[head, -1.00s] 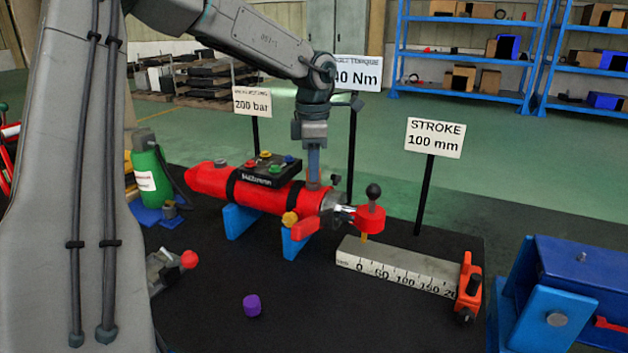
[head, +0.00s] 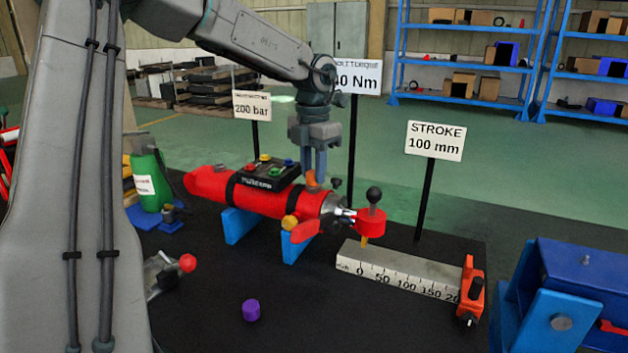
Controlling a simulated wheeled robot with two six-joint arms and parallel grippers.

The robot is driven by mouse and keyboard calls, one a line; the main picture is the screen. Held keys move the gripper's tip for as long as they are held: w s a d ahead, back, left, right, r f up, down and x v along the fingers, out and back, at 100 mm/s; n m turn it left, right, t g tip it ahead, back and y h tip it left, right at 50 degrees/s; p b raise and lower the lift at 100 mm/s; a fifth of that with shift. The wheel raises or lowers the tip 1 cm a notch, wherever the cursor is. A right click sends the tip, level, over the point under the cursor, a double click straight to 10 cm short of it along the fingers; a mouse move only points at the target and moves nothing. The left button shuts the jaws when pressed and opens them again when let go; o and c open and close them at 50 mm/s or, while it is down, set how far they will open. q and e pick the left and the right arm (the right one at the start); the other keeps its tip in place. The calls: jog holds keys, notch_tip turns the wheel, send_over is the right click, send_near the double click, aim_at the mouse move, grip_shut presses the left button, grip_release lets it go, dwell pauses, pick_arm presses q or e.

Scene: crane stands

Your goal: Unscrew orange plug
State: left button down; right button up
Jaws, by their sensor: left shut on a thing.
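The red cylinder (head: 263,197) lies on blue supports (head: 238,224) on the black bench. The orange plug (head: 311,180) shows on top of the cylinder, near its right end. My left gripper (head: 314,175) points straight down from above, with both fingers at the plug. It is shut on the plug, and the fingers partly hide it. I cannot tell how far the plug stands out of the cylinder. A yellow-orange knob (head: 290,222) sits lower on the cylinder's side. My right gripper is not in view.
A grey stroke scale (head: 400,271) with an orange end block (head: 471,290) lies to the right. A black-knobbed red pointer (head: 371,221) stands at its left end. A purple cap (head: 251,310) lies on the open front of the bench. Sign posts stand behind.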

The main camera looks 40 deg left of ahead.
pick_arm(q)
jog(key=shift+r, duration=0.15)
jog(key=n, duration=0.5)
jog(key=shift+n, duration=0.3)
jog(key=c, duration=1)
grip_release()
jog(key=shift+c, duration=0.9)
